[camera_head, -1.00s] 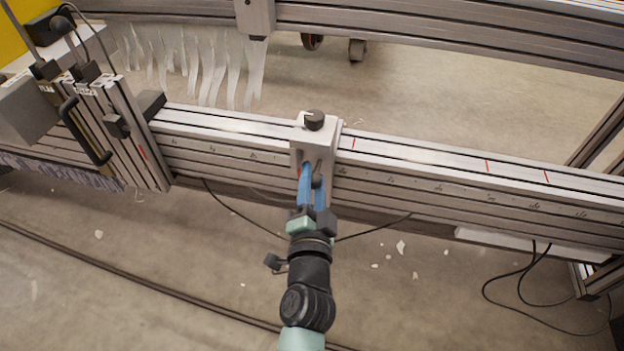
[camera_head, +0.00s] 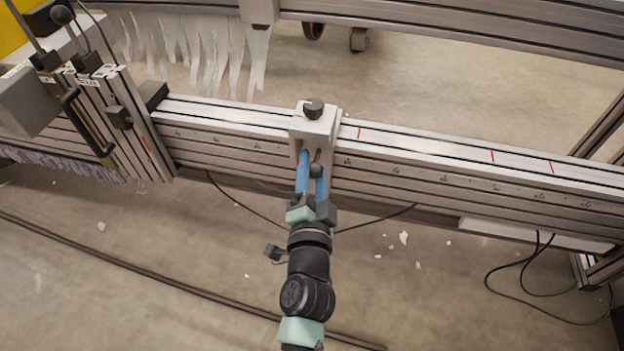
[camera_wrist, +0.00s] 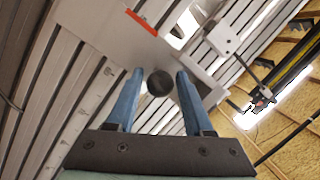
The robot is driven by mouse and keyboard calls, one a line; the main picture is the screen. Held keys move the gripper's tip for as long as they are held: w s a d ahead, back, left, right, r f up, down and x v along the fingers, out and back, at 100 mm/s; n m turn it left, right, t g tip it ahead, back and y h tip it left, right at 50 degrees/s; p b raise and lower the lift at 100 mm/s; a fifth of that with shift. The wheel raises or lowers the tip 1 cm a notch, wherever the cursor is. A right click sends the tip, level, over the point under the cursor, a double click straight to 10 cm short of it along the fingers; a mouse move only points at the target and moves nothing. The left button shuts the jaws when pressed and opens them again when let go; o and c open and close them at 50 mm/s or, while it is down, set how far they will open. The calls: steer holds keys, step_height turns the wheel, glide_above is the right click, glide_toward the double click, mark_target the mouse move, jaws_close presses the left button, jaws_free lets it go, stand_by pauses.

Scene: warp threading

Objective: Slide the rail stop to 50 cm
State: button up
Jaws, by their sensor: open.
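The rail stop (camera_head: 318,124) is a light grey block with a black knob on top, seated on the long aluminium rail (camera_head: 440,165). It stands left of a red mark on the rail's top. My gripper (camera_head: 312,160) is at the stop's front, its two blue fingers apart. In the wrist view the fingers of my gripper (camera_wrist: 157,78) stand on either side of a round black knob (camera_wrist: 159,83), with gaps visible. The stop's body (camera_wrist: 115,25) with a red strip shows above it. The scale figures on the rail are too small to read.
A post with black handles (camera_head: 95,115) stands at the rail's left end. The rail's top is clear to the right of the stop. A second beam (camera_head: 450,45) runs behind. Black cables (camera_head: 520,290) lie on the floor at right.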

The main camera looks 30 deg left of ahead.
steer(key=b+v, duration=0.1)
steer(key=v, duration=1.1)
steer(key=shift+s+d, duration=0.15)
steer(key=shift+s, duration=0.2)
